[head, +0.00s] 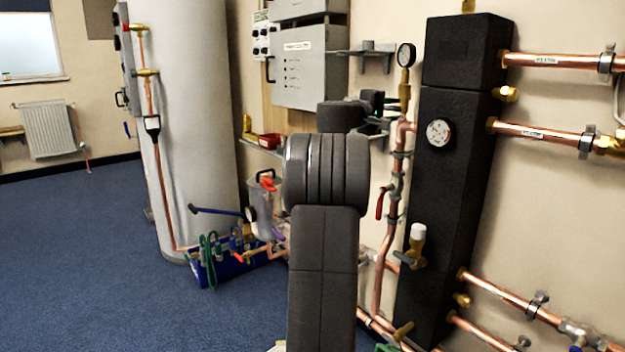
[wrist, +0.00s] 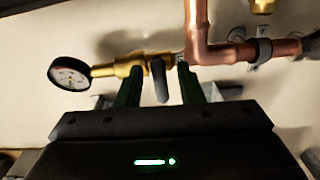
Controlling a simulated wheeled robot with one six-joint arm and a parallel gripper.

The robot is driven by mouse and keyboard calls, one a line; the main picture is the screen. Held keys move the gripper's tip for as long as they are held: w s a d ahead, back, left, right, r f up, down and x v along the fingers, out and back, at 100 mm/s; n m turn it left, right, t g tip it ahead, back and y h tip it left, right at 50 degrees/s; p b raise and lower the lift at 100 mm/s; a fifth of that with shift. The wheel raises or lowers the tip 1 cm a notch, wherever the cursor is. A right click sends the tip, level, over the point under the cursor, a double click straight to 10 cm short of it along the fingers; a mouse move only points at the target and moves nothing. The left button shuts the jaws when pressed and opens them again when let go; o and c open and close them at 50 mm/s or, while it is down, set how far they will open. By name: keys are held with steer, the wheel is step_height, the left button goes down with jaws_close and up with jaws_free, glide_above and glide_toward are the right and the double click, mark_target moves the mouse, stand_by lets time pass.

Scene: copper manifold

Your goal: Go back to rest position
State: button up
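My gripper (wrist: 158,75) shows in the wrist view as two dark green fingers standing apart. A grey piece (wrist: 160,82), perhaps a valve lever, shows between them with gaps on both sides. I cannot tell its depth relative to the fingertips. Just beyond the fingers is a brass fitting (wrist: 131,68) with a round dial gauge (wrist: 70,74) at its left end. In the head view, my arm rises in the middle and mostly hides my gripper. A gauge on a brass stem (head: 406,56) is close to the right of the arm's end.
Copper pipes (wrist: 196,25) run close beyond the gripper. A black manifold block (head: 455,200) stands right of my arm, with a red-handled valve (head: 380,203) nearby. A grey wall box (head: 300,75) and small shelf (head: 365,50) are behind. A white cylinder (head: 190,120) and blue toolbox (head: 235,268) stand left; blue floor is clear beyond.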

steer(key=shift+x, duration=1.3)
steer(key=p+v, duration=0.1)
steer(key=v, duration=1.3)
steer(key=x, duration=1.4)
steer(key=shift+r, duration=0.2)
steer(key=shift+r+n+p, duration=0.3)
steer(key=shift+n+p, duration=0.5)
steer(key=n+p, duration=0.3)
steer(key=p, duration=0.1)
steer(key=shift+r, duration=0.1)
steer(key=shift+a+n+p, duration=0.1)
steer(key=shift+n+p, duration=0.9)
steer(key=shift+p, duration=0.1)
